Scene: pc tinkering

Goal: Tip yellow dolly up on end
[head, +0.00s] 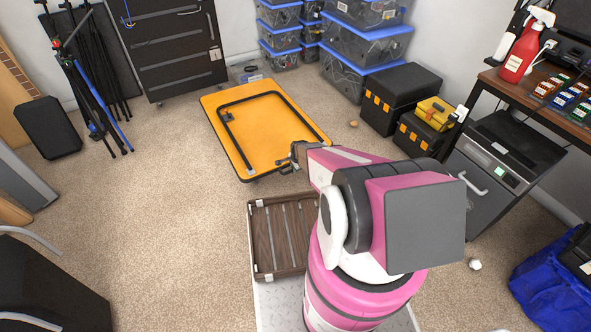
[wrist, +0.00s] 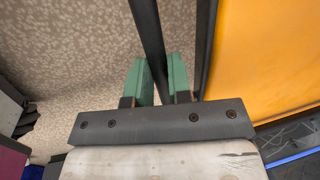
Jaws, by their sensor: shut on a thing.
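The yellow dolly (head: 262,125) is an orange-yellow panel with a black edge and a black tubular frame on its face. It appears to lie roughly flat on the carpet in the head view; any slight tilt is hard to judge. My gripper (head: 288,163) is at its near edge, towards the right. In the wrist view, the green fingers of my gripper (wrist: 157,62) are shut on a black bar (wrist: 148,30). The dolly's yellow face (wrist: 262,50) and dark rim lie right of the bar, with a strip of carpet between. My arm hides part of the near edge.
Black cases (head: 400,95) and blue-lidded bins (head: 365,50) stand behind and right. A dark drawer cabinet (head: 165,45) stands at the back. Carpet left of the dolly (head: 150,190) is clear.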

